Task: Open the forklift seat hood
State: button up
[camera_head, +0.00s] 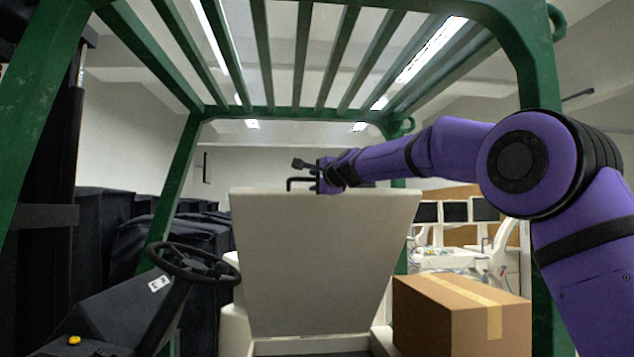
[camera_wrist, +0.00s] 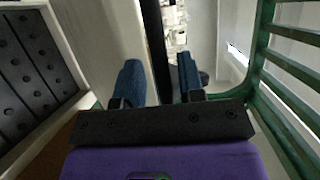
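The forklift seat hood (camera_head: 325,262) stands raised in the head view, a pale beige panel tilted up over the seat base. My gripper (camera_head: 306,174) is at its top edge, partly hidden behind it. In the wrist view the two blue fingers of my gripper (camera_wrist: 158,82) are apart. A dark upright bar (camera_wrist: 155,45) shows in the gap between them, and I cannot tell whether it touches them. A dark studded panel (camera_wrist: 30,65) in a pale frame shows at the left of the wrist view.
The green overhead guard (camera_head: 290,113) and its posts surround the hood. A steering wheel (camera_head: 190,262) stands at the left. A cardboard box (camera_head: 460,315) is at the lower right. Dark covered carts (camera_head: 100,225) fill the left background.

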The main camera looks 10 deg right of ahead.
jog(key=shift+f, duration=0.15)
jog(key=v, duration=1)
jog(key=shift+s, duration=0.4)
jog(key=shift+d, duration=0.15)
dwell(0.5)
